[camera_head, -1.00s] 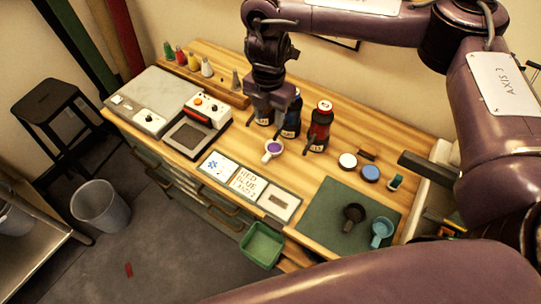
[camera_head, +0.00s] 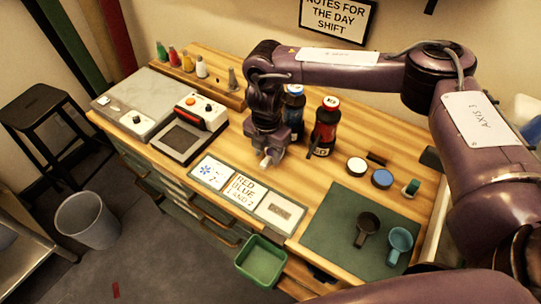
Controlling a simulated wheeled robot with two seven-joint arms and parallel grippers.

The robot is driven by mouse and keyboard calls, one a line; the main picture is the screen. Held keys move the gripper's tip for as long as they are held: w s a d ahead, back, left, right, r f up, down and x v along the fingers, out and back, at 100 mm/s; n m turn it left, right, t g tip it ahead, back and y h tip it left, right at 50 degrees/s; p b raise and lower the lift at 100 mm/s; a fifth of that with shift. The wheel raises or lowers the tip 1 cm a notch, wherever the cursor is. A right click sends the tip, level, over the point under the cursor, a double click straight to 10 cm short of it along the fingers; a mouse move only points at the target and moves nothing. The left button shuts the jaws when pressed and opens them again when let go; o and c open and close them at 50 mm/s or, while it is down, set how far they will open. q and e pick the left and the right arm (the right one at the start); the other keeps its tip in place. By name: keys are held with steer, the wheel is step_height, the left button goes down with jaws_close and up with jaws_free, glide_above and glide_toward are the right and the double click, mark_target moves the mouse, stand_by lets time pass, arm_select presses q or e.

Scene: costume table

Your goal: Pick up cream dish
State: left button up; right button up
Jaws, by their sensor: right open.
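The cream dish (camera_head: 265,161), a small cup with a handle, is on the wooden table in front of the bottles. Only a pale bit of it shows below my right gripper; the rest is hidden. My right gripper (camera_head: 271,152) points down over the dish with its jaws open. I cannot tell whether the fingers touch the dish. My left gripper is not in view.
A red-labelled bottle (camera_head: 324,127) and a blue-labelled bottle (camera_head: 293,109) stand close behind the gripper. Cards (camera_head: 238,189) lie in front. A dark scoop (camera_head: 367,229) and a blue scoop (camera_head: 398,242) rest on the green mat (camera_head: 332,221). A heat press (camera_head: 190,128) stands left.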

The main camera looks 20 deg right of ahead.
steer(key=shift+f, duration=0.8)
jaws_close()
steer(key=shift+r, duration=0.2)
